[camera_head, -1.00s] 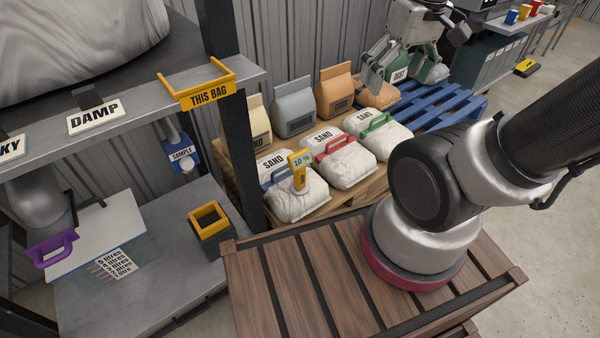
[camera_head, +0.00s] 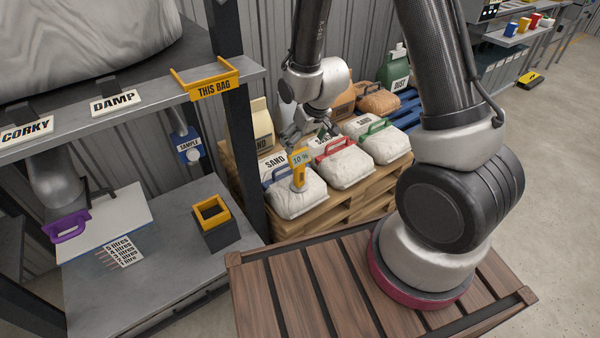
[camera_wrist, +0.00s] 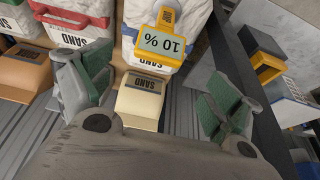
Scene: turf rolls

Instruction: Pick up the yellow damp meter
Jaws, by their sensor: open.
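The yellow damp meter (camera_head: 299,167) stands upright on the sand bag with the blue handle (camera_head: 294,195), its display reading 10 %. In the wrist view the meter (camera_wrist: 164,47) appears upside down, at the top middle, beyond the fingertips. My gripper (camera_head: 312,128) is open and empty, behind and slightly above the meter. In the wrist view its two green-padded fingers (camera_wrist: 158,90) are spread wide, with a cream bag (camera_wrist: 139,101) showing between them.
Sand bags with red (camera_head: 345,168) and green (camera_head: 384,142) handles lie right of the meter on a wooden pallet (camera_head: 350,204). Paper bags stand behind. A dark shelf post (camera_head: 243,150) rises close on the left. A yellow-rimmed box (camera_head: 214,230) sits on the lower shelf.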

